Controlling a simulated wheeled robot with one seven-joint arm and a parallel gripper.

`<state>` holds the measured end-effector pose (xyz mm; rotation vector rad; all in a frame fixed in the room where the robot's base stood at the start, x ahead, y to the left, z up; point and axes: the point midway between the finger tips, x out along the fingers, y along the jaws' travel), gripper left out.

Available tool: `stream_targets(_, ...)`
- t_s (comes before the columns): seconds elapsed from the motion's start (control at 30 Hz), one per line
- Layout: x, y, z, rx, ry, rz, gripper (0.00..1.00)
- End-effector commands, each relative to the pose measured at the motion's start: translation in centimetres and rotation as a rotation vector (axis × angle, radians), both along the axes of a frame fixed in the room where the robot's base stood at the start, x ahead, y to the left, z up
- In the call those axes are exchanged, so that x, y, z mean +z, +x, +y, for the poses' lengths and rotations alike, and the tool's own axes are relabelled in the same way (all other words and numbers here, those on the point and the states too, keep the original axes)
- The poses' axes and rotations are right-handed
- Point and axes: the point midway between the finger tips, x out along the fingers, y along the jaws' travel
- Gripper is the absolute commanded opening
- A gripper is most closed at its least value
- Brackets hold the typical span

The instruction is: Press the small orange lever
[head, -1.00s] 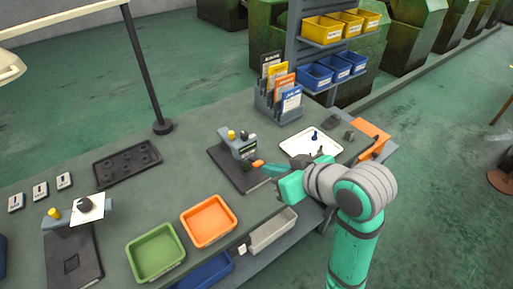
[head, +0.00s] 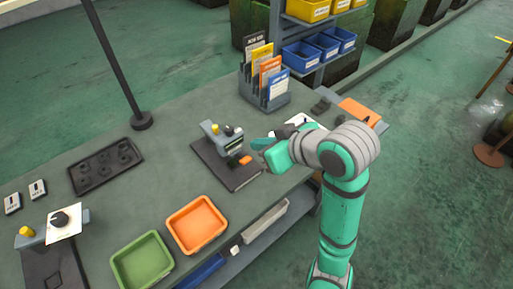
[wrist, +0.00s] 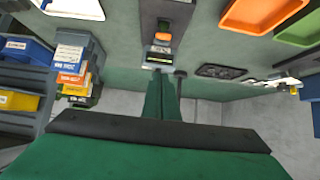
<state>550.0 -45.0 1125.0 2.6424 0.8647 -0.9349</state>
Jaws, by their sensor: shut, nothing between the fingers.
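The small orange lever (head: 245,160) sticks out low on the front of a small grey device on a dark base plate (head: 226,170). The device has a yellow knob and a dark knob on top. In the wrist view the orange lever (wrist: 164,37) shows beyond my fingertips, above the middle of the picture. My gripper (head: 256,144) is to the right of the device in the head view, a little apart from the lever. In the wrist view its green fingers (wrist: 162,82) lie together, with nothing between them.
An orange tray (head: 197,224) and a green tray (head: 143,262) stand at the bench's front. A card rack (head: 265,92) stands behind the device. A dark tray (head: 105,166) lies to the left, and a second device with a yellow knob (head: 27,231) stands at far left.

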Motion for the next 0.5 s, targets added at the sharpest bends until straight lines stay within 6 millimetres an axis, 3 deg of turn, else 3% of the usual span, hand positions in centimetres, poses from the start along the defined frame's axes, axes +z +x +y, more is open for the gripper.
stream_targets(0.5, -6.0, 5.6, 4.0, -0.004, 0.001, 0.004, 0.0)
